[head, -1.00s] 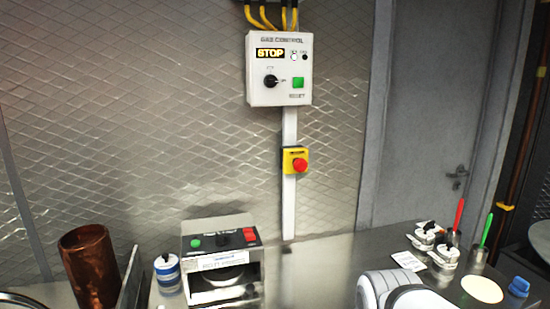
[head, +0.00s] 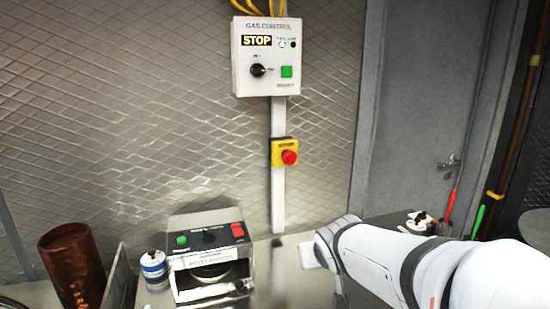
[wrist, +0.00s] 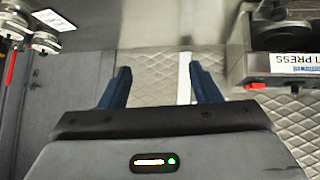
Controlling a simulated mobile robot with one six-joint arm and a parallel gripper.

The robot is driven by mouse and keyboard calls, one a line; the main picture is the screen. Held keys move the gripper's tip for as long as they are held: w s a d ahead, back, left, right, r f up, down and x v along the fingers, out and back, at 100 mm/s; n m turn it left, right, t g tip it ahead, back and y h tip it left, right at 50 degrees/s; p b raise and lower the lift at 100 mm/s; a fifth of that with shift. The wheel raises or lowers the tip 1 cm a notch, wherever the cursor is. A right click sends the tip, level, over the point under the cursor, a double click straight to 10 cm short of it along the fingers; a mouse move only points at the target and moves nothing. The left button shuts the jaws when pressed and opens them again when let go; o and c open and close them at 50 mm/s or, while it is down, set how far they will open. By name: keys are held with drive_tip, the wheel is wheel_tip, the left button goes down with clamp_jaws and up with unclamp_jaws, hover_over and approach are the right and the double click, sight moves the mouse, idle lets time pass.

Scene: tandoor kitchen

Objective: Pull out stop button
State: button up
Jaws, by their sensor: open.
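The stop button (head: 289,157) is a red mushroom head on a yellow box (head: 279,148), fixed to a white vertical strip on the wall. My gripper (wrist: 158,80) is open in the wrist view, its two dark blue fingers apart with nothing between them. The button does not show in the wrist view. In the head view my white arm reaches in from the right, below and to the right of the button, clear of it. Above the button, the white gas control box (head: 266,57) shows STOP on its lit display, with a black knob and a green button.
A press machine (head: 208,259) stands on the steel counter (head: 290,262) below, beside a blue-and-white tin (head: 153,264) and a copper cylinder (head: 72,266). A grey door (head: 425,110) is at right. The wall around the button is clear.

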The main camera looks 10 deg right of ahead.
drive_tip(key=w+r+n+t+y, duration=0.1)
drive_tip(key=w+r+n+t, duration=0.15)
drive_tip(key=w+r, duration=0.4)
drive_tip(key=n+t+y+p, duration=0.1)
drive_tip(key=n+t+y, duration=0.1)
drive_tip(key=t+y, duration=0.3)
approach(291, 159)
drive_tip(key=w+a+t+h, duration=0.1)
drive_tip(key=w, duration=0.1)
drive_tip(key=x, duration=0.2)
drive_tip(key=p+x, duration=0.1)
drive_tip(key=x, duration=0.2)
drive_tip(key=p+x, duration=0.1)
drive_tip(key=x, duration=0.1)
drive_tip(key=shift+w+a+f, duration=0.15)
drive_tip(key=shift+w+f, duration=0.05)
drive_tip(key=shift+f, duration=0.2)
